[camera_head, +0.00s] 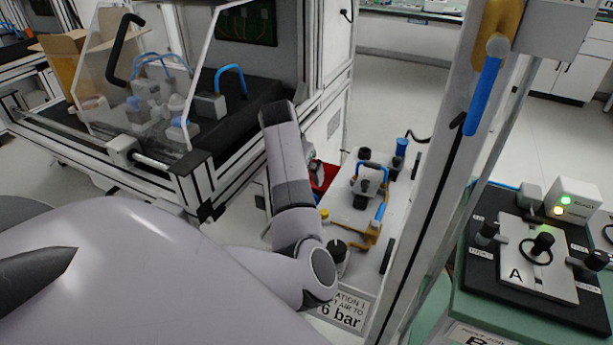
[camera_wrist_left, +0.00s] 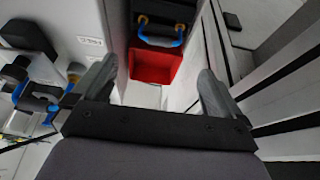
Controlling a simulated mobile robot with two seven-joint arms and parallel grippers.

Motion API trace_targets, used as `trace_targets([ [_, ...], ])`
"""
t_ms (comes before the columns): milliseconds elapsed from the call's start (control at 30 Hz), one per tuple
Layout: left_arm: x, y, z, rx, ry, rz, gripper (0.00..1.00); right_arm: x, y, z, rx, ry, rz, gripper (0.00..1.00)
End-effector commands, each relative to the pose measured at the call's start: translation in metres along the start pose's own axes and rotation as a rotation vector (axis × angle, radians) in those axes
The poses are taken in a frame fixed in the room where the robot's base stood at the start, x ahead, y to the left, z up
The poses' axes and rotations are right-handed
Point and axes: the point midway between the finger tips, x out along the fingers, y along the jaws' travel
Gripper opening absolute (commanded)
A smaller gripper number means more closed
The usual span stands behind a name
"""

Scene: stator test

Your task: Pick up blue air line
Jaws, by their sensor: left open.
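A blue U-shaped air line (camera_wrist_left: 160,42) with yellowish ends shows in the left wrist view, at the upper middle, on a dark face just above a red bin (camera_wrist_left: 152,68). My left gripper (camera_wrist_left: 158,70) is open and empty, its two fingers spread to either side of the red bin in the picture. The blue line is beyond the fingertips and not between them. My right gripper is not in view.
Another blue tube (camera_head: 381,210) is on a white panel (camera_head: 352,215) right of my arm. A blue loop (camera_head: 231,72) stands on the black bench at left. A grey post (camera_head: 440,190) rises at right, beside a green-topped station with a control box (camera_head: 537,255).

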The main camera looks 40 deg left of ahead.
Motion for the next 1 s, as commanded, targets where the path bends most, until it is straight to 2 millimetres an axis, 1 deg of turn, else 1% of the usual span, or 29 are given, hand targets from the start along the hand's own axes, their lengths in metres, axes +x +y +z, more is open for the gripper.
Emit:
trace_targets([
  [33,0.006,0.000,0.002,0.000,0.001,0.000,1.00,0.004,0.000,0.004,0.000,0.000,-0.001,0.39],
  [167,0.013,0.000,0.003,0.000,0.000,0.001,1.00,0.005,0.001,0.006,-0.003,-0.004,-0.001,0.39],
  [267,0.027,0.001,0.004,0.001,-0.002,0.002,1.00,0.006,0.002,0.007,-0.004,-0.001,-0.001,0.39],
  [400,0.051,0.000,0.004,0.000,-0.001,0.001,1.00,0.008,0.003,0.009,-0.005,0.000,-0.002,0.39],
  [500,0.064,0.000,0.003,-0.001,0.000,0.000,1.00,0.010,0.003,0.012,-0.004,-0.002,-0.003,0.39],
  [767,0.080,0.001,0.003,0.000,0.001,0.000,1.00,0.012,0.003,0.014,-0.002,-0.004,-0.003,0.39],
  [1000,0.112,0.002,0.004,0.000,0.000,0.001,1.00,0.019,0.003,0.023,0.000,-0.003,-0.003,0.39],
])
